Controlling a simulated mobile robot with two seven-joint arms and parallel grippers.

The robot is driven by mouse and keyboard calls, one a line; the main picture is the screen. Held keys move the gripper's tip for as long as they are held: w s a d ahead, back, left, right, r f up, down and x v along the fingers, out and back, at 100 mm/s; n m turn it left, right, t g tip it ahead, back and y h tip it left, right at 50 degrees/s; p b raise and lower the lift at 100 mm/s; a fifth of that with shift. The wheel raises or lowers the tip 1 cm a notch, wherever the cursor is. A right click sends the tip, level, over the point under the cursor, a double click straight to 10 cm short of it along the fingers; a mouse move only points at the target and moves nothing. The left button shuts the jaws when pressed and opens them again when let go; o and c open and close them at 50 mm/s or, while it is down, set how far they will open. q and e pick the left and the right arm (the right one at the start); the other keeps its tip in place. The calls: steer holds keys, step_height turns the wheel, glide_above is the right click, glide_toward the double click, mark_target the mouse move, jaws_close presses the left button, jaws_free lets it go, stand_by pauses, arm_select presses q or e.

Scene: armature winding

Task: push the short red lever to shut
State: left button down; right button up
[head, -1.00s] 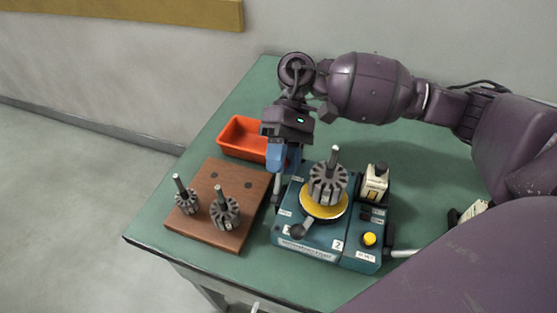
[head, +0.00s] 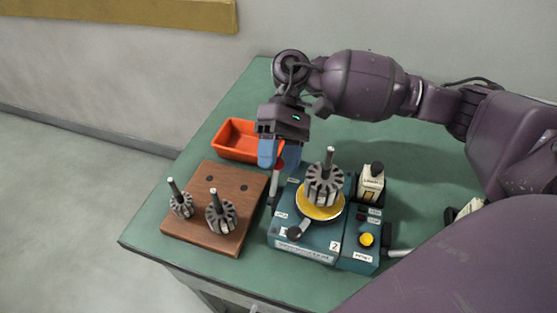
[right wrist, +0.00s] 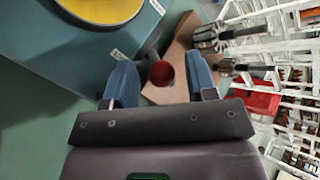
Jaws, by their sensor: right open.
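The short lever with a red knob (head: 280,164) stands at the left side of the blue winding machine (head: 305,245). In the right wrist view the round red knob (right wrist: 160,73) shows between my fingers. My right gripper (head: 280,153) is open, with one blue finger on each side of the knob. I cannot tell whether a finger touches it. The lever's dark shaft runs down beside the machine, and its foot is partly hidden. A toothed armature (head: 324,184) stands upright on the machine's yellow disc (head: 318,206). My left gripper is not in view.
A brown wooden board (head: 228,178) with two upright armatures lies left of the machine. An orange bin (head: 233,145) sits behind it. A dark-knobbed lever (head: 295,233) is at the machine's front, and a yellow button (head: 366,239) at its right. Green table (head: 165,217) is free at the front left.

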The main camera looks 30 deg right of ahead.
steer(key=v, duration=1)
steer(key=shift+b, duration=0.35)
